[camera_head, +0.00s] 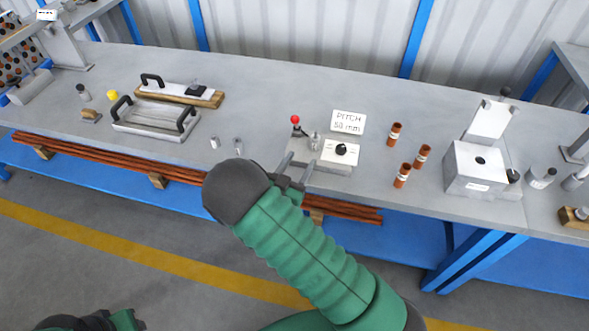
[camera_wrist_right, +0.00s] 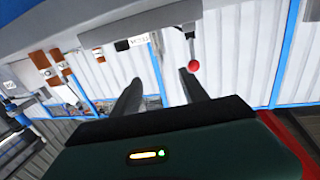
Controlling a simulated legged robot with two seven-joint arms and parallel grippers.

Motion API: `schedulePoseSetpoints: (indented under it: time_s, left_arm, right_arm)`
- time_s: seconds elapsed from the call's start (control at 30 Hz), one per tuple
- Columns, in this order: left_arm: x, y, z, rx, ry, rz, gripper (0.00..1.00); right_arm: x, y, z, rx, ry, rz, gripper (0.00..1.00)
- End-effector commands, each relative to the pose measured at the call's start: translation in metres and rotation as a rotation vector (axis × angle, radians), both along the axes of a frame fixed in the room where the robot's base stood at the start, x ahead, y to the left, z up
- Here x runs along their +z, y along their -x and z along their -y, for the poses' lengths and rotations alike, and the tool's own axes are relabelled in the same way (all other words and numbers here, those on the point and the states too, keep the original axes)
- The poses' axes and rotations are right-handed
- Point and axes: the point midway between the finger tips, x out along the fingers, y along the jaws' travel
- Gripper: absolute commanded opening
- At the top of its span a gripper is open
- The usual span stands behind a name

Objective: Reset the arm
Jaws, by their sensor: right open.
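My right arm, in a green sleeve with a dark end, reaches up from the lower right in the head view. My right gripper (camera_head: 297,167) is open, at the front edge of the bench by the small grey fixture (camera_head: 330,168). In the right wrist view the two fingers (camera_wrist_right: 162,88) are apart with nothing between them. The red-knobbed lever (camera_head: 295,120) stands on the fixture, beyond the fingers; its red ball (camera_wrist_right: 194,66) shows near the right finger in the wrist view. My left gripper is not seen; only green and dark parts of mine show at the bottom left.
The grey bench (camera_head: 265,85) holds a "PITCH 50 mm" sign (camera_head: 348,122), several copper-coloured tubes (camera_head: 395,134), a grey box fixture (camera_head: 478,168) on the right, and a handled metal plate (camera_head: 155,120) on the left. Long copper-coloured tubes (camera_head: 110,160) lie below the front edge.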

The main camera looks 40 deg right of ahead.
Motion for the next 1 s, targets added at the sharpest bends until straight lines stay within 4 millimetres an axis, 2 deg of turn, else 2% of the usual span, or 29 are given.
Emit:
schedulePoseSetpoints:
  time_s: [0.6,0.73,0.77,0.83,0.87,0.9,0.97,1.0]
  left_arm:
    - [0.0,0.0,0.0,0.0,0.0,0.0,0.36]
    - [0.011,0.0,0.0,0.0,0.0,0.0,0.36]
    - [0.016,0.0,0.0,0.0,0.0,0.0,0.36]
    - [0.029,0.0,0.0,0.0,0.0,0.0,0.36]
    - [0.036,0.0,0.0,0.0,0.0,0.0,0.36]
    - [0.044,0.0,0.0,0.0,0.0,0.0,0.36]
    - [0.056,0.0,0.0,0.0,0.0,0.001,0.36]
    - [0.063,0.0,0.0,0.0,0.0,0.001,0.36]
  right_arm:
    - [0.002,-0.002,-0.003,0.003,0.003,0.001,0.52]
    - [0.005,-0.016,-0.01,0.071,-0.113,-0.036,0.52]
    - [0.006,-0.022,-0.014,0.109,-0.173,-0.06,0.52]
    - [0.01,-0.037,-0.038,0.24,-0.343,-0.142,0.52]
    - [0.013,-0.039,-0.053,0.307,-0.42,-0.191,0.52]
    - [0.019,-0.039,-0.076,0.405,-0.514,-0.268,0.52]
    - [0.03,-0.024,-0.111,0.551,-0.628,-0.409,0.52]
    - [0.039,-0.006,-0.131,0.64,-0.681,-0.515,0.52]
